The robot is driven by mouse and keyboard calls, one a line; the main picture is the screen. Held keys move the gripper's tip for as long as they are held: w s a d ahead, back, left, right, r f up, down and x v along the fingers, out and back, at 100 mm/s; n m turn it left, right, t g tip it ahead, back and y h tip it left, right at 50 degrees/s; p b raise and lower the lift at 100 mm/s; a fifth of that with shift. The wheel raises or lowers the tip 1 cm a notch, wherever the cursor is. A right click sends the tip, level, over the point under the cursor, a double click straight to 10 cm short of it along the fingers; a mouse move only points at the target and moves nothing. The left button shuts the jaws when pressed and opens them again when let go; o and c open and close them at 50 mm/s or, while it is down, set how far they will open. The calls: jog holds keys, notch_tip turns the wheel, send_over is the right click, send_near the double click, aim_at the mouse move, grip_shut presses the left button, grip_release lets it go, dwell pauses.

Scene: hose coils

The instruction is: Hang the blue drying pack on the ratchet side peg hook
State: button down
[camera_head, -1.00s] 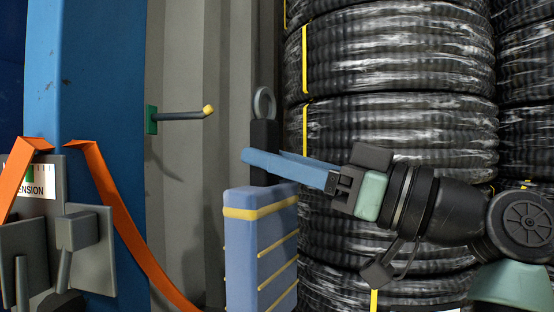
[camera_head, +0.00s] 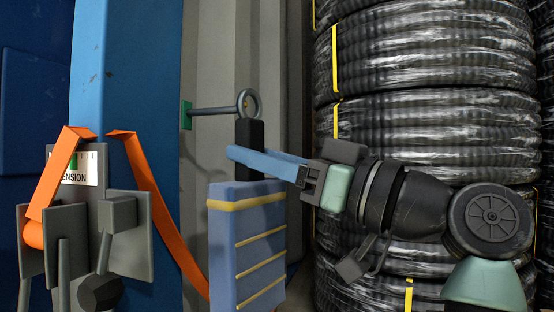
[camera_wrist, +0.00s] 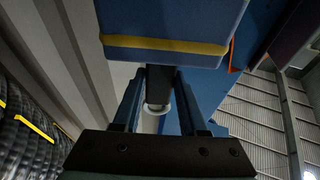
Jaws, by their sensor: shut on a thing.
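The blue drying pack (camera_head: 246,245) has yellow bands, a black stem (camera_head: 250,135) and a grey ring (camera_head: 249,105) on top. It hangs upright from my gripper (camera_head: 240,155), whose blue fingers are shut on the stem. The peg hook (camera_head: 212,110) sticks out to the right from a green plate (camera_head: 186,114). Its yellow tip shows within the ring's outline; I cannot tell whether it is through the ring or only in line with it. In the wrist view the pack (camera_wrist: 175,25) fills the top, and the fingers (camera_wrist: 158,85) flank the dark stem; the ring is partly hidden.
The grey tension ratchet (camera_head: 120,215) with an orange strap (camera_head: 155,200) is at lower left, by the blue post (camera_head: 125,80). Stacked black hose coils (camera_head: 430,120) stand close on the right. A grey corrugated wall (camera_head: 225,60) lies behind the peg.

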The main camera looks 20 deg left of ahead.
aim_at(236, 168)
jog(key=a, duration=0.3)
jog(key=a+b, duration=0.1)
jog(key=shift+a+f, duration=0.2)
jog(key=shift+f, duration=0.2)
dwell(0.4)
jog(key=shift+c, duration=1.8)
grip_release()
jog(key=shift+f, duration=0.1)
jog(key=shift+d, duration=0.15)
jog(key=shift+b+v, duration=0.95)
jog(key=shift+v, duration=1.15)
